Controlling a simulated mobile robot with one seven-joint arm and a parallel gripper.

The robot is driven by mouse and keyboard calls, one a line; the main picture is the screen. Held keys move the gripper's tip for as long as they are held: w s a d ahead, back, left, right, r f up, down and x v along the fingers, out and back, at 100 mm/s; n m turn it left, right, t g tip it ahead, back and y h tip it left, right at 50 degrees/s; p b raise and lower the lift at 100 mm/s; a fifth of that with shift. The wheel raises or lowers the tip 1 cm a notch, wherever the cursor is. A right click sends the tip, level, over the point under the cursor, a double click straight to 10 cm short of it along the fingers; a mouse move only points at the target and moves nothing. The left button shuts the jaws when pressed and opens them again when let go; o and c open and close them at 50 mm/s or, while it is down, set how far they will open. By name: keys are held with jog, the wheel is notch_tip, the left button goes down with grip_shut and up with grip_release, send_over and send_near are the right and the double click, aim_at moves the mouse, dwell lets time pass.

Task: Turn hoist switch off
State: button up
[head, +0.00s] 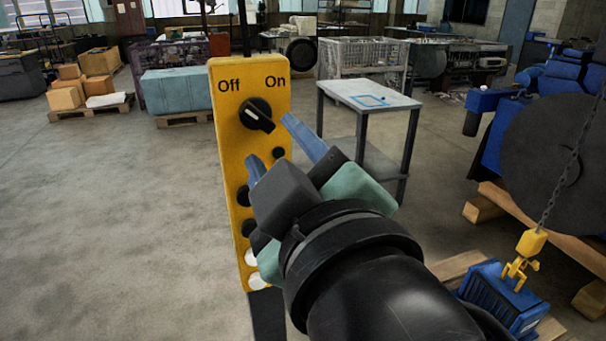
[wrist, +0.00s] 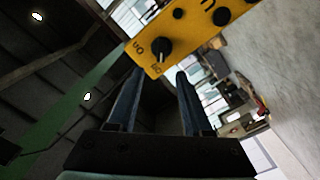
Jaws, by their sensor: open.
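In the wrist view, the switch (wrist: 161,49) lies just beyond the gap of my gripper (wrist: 159,73). No finger visibly touches the switch. My gripper hides part of the lower buttons.
A grey table (head: 372,96) stands behind the box to the right. A blue part (head: 502,295) hangs by a yellow hook (head: 520,262) and chain at lower right, near a large dark disc (head: 560,160).

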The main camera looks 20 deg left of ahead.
jog(key=b+v, duration=0.3)
jog(key=b, duration=0.3)
jog(key=shift+s+d+f, duration=0.15)
jog(key=shift+s+f, duration=0.05)
jog(key=shift+r, duration=0.1)
jog(key=d+r+m+t+h+p, duration=0.4)
jog(key=r+m+t+h+p, duration=0.1)
jog(key=r+m, duration=0.3)
jog(key=d+r+m+t+h+p, duration=0.4)
jog(key=r+m+t, duration=0.3)
jog(key=r, duration=0.4)
jog(key=shift+s+d+m+h+p, duration=0.25)
jog(key=shift+s+m+h+p, duration=0.15)
jog(key=shift+h+p, duration=0.15)
